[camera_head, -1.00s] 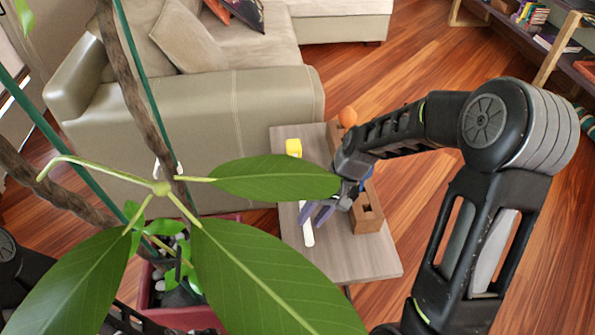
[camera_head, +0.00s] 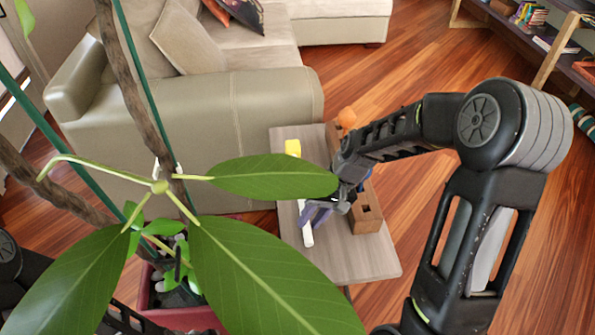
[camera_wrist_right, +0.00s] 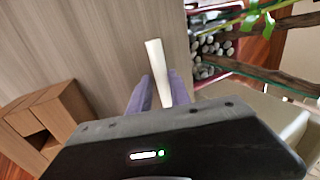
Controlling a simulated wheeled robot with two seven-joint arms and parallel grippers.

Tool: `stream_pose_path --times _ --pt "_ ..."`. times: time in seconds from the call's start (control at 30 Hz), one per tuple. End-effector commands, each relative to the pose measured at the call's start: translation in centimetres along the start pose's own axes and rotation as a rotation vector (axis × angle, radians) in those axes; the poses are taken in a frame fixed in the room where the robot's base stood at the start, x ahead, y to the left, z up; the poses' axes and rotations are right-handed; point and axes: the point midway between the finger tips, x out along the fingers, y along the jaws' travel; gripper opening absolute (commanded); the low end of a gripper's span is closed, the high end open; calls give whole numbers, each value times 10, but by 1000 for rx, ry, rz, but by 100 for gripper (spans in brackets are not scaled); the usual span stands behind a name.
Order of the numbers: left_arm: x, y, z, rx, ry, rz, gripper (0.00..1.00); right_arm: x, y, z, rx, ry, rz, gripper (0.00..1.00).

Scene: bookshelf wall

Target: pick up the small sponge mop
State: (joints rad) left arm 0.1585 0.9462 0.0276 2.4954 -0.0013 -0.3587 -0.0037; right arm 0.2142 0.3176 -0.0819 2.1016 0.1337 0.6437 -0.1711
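The small sponge mop lies on the small grey wooden table, with its yellow sponge head (camera_head: 292,147) at the far end and its white handle (camera_head: 307,236) toward me. A large leaf hides its middle. My right gripper (camera_head: 316,213) is low over the table at the handle. In the right wrist view the white handle (camera_wrist_right: 155,68) runs between the two purple fingers (camera_wrist_right: 159,92), which appear pressed against both sides. My left gripper is not in view; only dark parts of my left arm show at lower left.
A leafy plant (camera_head: 265,270) in a red pot (camera_head: 190,318) stands close in front. A wooden holder (camera_head: 366,215) and an orange object (camera_head: 347,117) are beside my right gripper. The sofa (camera_head: 220,130) is behind the table (camera_head: 360,262). Floor is clear at right.

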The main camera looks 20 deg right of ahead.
Motion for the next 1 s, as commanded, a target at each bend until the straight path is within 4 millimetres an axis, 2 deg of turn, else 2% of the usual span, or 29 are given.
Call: stream_pose_path --times 0.03,0.07,0.67,0.87,1.0 --pt "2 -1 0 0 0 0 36 8 -3 6 -3 -17 -5 2" --pt "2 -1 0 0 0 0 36 8 -3 6 -3 -17 -5 0" --pt "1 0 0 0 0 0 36 4 -3 5 -2 -16 -3 0" --pt "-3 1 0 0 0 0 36 -21 -12 3 -3 -9 -2 0" --pt "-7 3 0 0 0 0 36 -48 -23 2 -4 -5 -3 0"
